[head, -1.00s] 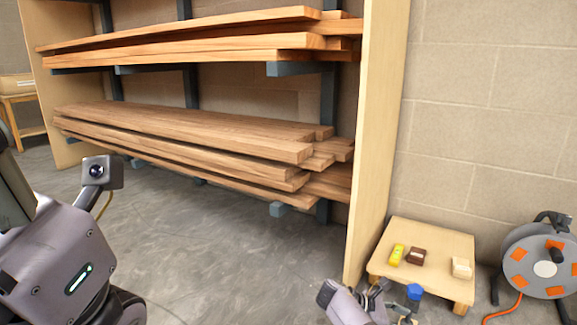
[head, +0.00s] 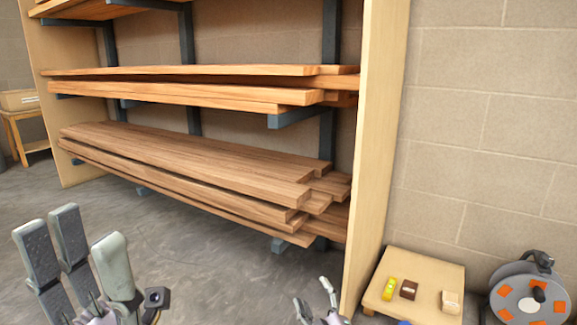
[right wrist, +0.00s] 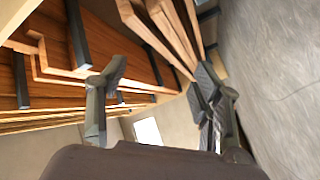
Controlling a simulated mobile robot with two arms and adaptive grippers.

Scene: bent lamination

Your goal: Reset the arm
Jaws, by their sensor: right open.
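My left gripper (head: 82,258) is at the lower left of the head view, its grey fingers pointing up and spread apart, with nothing between them. My right gripper (head: 315,302) shows small at the bottom centre of the head view, in front of the foot of the rack's side panel. It also shows in the right wrist view (right wrist: 155,95), where its two fingers are wide apart and empty. Most of both arms is out of the head view.
A rack holds stacked wooden boards (head: 210,165), with a pale side panel (head: 376,130). A low wooden table (head: 428,270) carries several small blocks. A cable reel (head: 530,295) stands at the right. Grey floor (head: 220,235) is open in front of the rack.

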